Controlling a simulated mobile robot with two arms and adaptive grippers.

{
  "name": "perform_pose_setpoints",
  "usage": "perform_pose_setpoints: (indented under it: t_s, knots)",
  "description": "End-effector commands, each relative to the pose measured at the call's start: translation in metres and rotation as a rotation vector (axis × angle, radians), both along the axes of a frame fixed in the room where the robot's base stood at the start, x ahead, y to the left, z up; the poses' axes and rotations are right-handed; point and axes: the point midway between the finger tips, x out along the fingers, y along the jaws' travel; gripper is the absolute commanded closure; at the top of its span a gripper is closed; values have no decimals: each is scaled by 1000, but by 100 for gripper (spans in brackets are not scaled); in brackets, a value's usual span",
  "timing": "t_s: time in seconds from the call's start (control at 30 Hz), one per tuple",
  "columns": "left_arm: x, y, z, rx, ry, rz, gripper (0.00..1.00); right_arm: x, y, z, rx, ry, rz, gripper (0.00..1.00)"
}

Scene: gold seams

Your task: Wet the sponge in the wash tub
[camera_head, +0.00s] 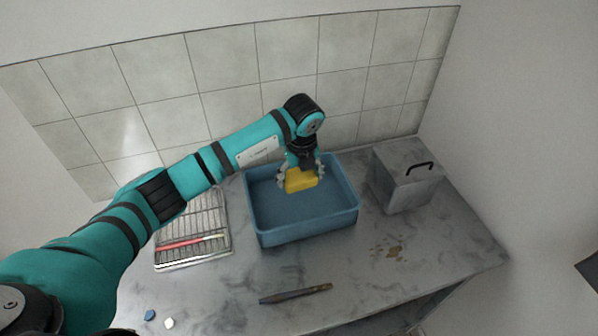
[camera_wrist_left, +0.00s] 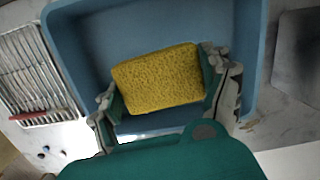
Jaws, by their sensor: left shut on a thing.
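The yellow sponge (camera_head: 300,180) is between the fingers of my left gripper (camera_head: 301,174), which is shut on it. The blue wash tub (camera_head: 308,231) stands on the counter, and the sponge is over its inside. In the left wrist view the sponge (camera_wrist_left: 160,80) fills the space between the two fingers of the gripper (camera_wrist_left: 165,92), with the tub (camera_wrist_left: 250,60) around it. I cannot tell whether the sponge touches water. My right gripper is not in view.
A wire rack (camera_head: 205,225) with a red stick on it lies left of the tub. A grey box with a black handle (camera_head: 405,178) stands to the right. A brown stain (camera_head: 388,250), a dark slender tool (camera_head: 296,293) and small pebble-like pieces (camera_head: 150,314) are nearer the front. A tiled wall stands behind.

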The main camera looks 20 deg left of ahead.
Motion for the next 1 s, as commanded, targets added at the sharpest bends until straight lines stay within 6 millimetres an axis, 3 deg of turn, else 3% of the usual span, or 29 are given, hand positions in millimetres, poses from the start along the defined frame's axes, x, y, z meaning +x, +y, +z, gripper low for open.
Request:
perform_pose_setpoints:
  t_s: [0.5,1.0]
  knots:
    - [0,0,-53,1,-1,0,46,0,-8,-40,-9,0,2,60]
    - [0,0,-58,-1,-1,0,45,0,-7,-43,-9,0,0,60]
